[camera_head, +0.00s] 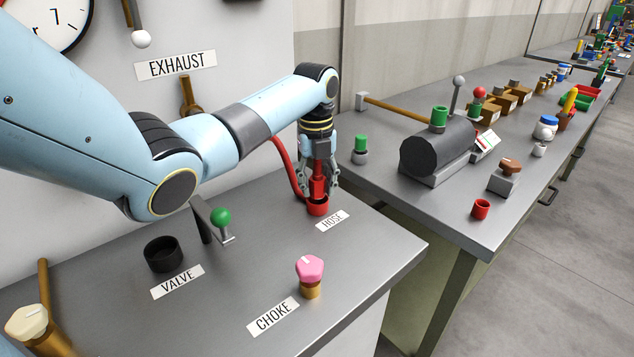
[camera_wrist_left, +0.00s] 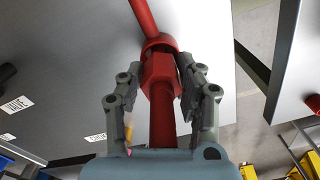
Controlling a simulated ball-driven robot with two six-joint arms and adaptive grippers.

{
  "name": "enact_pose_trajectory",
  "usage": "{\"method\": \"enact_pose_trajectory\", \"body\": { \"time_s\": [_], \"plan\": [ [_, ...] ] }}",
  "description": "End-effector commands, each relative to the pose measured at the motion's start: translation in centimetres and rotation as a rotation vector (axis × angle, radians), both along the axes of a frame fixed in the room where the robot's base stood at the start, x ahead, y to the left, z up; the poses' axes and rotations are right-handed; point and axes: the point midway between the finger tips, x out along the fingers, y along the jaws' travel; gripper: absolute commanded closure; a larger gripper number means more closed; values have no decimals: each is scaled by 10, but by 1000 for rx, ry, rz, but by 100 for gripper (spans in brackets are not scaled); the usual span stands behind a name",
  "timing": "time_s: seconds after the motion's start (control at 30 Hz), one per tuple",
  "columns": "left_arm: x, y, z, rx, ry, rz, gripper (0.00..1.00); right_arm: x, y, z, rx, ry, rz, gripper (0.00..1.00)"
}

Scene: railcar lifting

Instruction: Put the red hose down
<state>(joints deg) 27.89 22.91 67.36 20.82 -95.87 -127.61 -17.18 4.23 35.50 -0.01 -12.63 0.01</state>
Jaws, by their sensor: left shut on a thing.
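The red hose (camera_head: 284,160) curves down from behind my left arm to the grey cabinet top. Its red end fitting (camera_head: 318,186) is upright between the fingers of my left gripper (camera_head: 319,182), which is shut on it. The fitting stands at a red ring-shaped holder (camera_head: 318,207) beside the HOSE label (camera_head: 332,220). I cannot tell how deep it sits in the holder. In the left wrist view the fingers (camera_wrist_left: 165,95) clasp the red hose fitting (camera_wrist_left: 160,78), with the red holder (camera_wrist_left: 158,44) just past it. My right gripper is out of view.
On the cabinet top are a pink CHOKE knob (camera_head: 310,270), a green-knobbed lever (camera_head: 221,217) and a black VALVE ring (camera_head: 164,254). A long bench (camera_head: 455,220) to the right carries a dark cylinder (camera_head: 436,150), a red cup (camera_head: 480,209) and other items.

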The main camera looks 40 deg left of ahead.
Motion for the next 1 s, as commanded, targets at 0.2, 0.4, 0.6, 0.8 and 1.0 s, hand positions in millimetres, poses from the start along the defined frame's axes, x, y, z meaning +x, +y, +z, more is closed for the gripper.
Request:
{"method": "enact_pose_trajectory", "body": {
  "time_s": [0.2,0.4,0.6,0.8,1.0],
  "plan": [
    [0,0,-1,0,0,0,43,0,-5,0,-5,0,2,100],
    [0,0,-1,0,0,0,42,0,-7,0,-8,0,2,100],
    [1,1,9,2,-3,0,42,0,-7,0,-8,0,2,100],
    [1,1,50,2,-5,-1,42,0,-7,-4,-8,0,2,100],
    [0,1,93,1,-4,0,42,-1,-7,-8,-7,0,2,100]
  ]
}}
